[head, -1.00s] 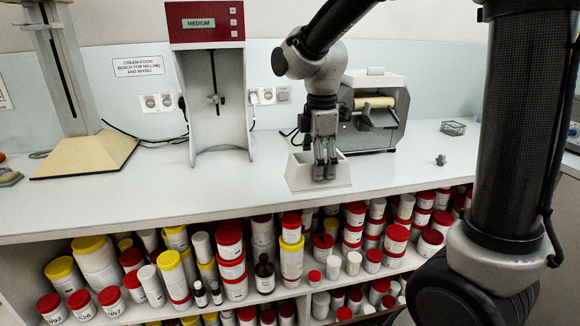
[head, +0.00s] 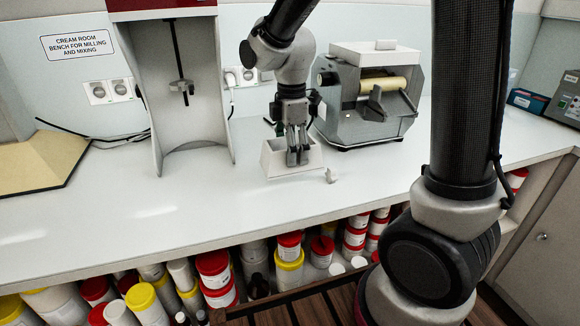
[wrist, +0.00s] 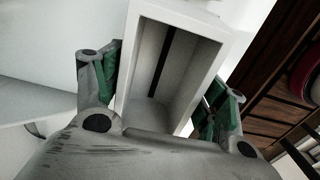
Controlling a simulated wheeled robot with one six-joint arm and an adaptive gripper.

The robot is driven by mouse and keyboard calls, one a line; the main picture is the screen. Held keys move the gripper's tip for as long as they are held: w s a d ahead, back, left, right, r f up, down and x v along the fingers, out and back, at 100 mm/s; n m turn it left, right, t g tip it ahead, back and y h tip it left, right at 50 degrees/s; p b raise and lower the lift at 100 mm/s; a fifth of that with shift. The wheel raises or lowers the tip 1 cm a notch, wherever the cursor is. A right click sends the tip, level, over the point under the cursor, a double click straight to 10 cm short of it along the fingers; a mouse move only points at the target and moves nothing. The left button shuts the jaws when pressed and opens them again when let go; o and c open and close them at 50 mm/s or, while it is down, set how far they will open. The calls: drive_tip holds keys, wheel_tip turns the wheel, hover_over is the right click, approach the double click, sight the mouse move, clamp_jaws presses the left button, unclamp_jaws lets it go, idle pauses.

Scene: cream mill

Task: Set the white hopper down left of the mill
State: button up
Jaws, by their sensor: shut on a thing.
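The white hopper (head: 272,162) is an open, tapered box. In the head view it is upright at the bench top, front left of the mill; I cannot tell whether its base touches the bench. The grey mill (head: 345,122) has cream rollers and a white top tray. My gripper (head: 298,158) points down and is shut on the hopper. In the wrist view the hopper (wrist: 215,30) lies between my green-padded fingers (wrist: 160,105), its open inside facing the camera. Part of the hopper is hidden behind my fingers.
A tall grey stand machine (head: 222,110) is left of the hopper. A small pale piece (head: 331,175) lies just right of the hopper. Bare bench top (head: 150,210) spreads to the left and front. Shelves of red- and yellow-lidded jars (head: 290,247) are below the bench edge.

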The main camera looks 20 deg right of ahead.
drive_tip(key=shift+f, duration=2.4)
drive_tip(key=shift+f, duration=0.15)
drive_tip(key=o, duration=1.1)
